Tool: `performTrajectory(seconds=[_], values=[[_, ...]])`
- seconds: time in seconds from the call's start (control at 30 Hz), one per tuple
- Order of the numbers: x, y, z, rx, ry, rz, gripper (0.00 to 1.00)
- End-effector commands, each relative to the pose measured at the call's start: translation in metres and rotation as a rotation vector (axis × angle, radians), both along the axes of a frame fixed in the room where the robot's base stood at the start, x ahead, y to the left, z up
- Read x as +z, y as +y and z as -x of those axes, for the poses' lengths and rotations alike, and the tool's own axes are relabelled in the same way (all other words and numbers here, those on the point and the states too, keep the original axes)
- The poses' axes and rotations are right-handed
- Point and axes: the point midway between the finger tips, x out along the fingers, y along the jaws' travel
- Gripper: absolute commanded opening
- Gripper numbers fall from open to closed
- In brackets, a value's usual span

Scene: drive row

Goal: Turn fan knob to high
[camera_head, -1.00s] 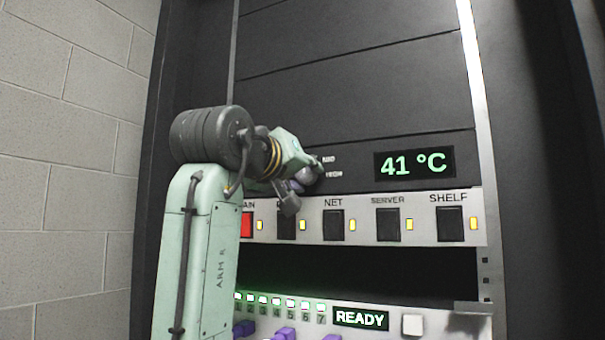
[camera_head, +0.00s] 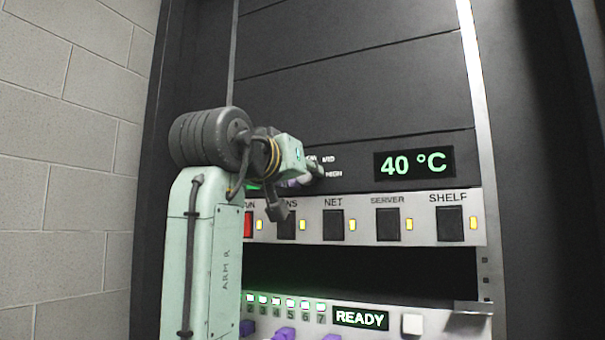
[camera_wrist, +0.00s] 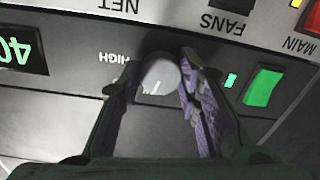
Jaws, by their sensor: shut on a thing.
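The fan knob (camera_wrist: 160,77) is a round grey knob, seen upside down in the wrist view, with the HIGH label (camera_wrist: 115,57) beside it. My gripper (camera_wrist: 157,88) is shut on the knob, with one purple-padded finger on each side. In the head view my gripper (camera_head: 308,174) is against the dark panel, left of the HIGH label (camera_head: 334,174), and hides most of the knob. A pale mark shows by the knob in the wrist view, but I cannot tell for sure which setting it points at.
A display (camera_head: 413,163) right of the knob reads 40 °C. Below it runs a pale strip (camera_head: 362,228) of labelled black switches and a red one. A lit green rocker (camera_wrist: 263,86) sits close beside my fingers. Lower down is a READY display (camera_head: 360,319).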

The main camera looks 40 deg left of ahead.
Motion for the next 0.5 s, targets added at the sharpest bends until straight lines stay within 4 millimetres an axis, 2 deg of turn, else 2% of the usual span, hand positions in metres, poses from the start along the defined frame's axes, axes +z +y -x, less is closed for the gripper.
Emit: performTrajectory(seconds=[0.5], values=[[-0.0003,0.0006,0.0002,0.001,0.115,-0.477,0.03]])
